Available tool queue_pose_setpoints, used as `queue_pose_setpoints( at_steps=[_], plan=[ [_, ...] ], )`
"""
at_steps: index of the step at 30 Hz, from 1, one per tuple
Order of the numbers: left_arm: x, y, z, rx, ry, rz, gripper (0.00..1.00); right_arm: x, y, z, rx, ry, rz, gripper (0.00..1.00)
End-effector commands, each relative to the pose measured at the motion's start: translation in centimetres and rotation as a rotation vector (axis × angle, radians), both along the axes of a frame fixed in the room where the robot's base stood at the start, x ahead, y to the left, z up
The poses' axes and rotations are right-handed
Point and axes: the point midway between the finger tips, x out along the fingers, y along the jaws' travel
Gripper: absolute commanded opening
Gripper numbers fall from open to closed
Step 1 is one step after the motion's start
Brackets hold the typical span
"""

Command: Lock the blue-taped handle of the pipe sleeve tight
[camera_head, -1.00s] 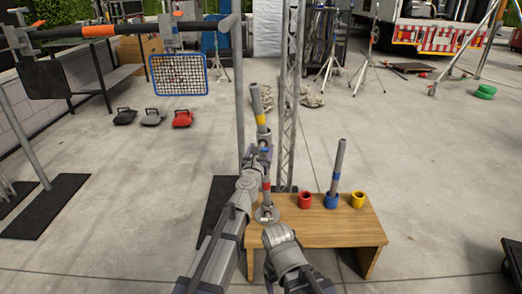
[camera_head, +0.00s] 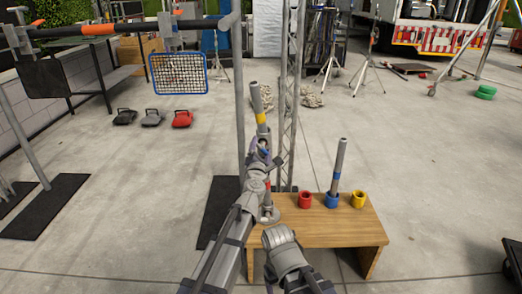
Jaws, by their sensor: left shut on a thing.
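An upright grey pipe post (camera_head: 258,98) stands on a round base at the left end of the wooden bench. It has a yellow tape band (camera_head: 261,118) high up and a red one lower down, partly covered by my arm. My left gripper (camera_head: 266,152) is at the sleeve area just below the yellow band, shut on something. A little blue shows there, which fits the blue-taped handle, but the jaws and handle are small and mostly hidden by my wrist. My right arm's end link shows at the bottom middle; its jaws do not show.
A lattice truss (camera_head: 289,100) stands close behind the post.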

Motion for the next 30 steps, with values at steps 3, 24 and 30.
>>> queue_pose_setpoints(
  at_steps=[3,24,30],
  plan=[
    [0.0,0.0,-0.1,0.106,-0.019,0.011,0.19,0.0,0.0,-0.3,0.000,0.000,0.001,0.77],
    [0.0,0.0,-0.1,0.756,-0.136,0.089,0.19,0.0,0.1,-1.9,0.002,0.000,0.004,0.77],
    [0.0,0.0,-0.1,0.944,-0.170,0.109,0.19,0.0,0.1,-2.4,0.004,0.000,0.005,0.77]
  ],
)
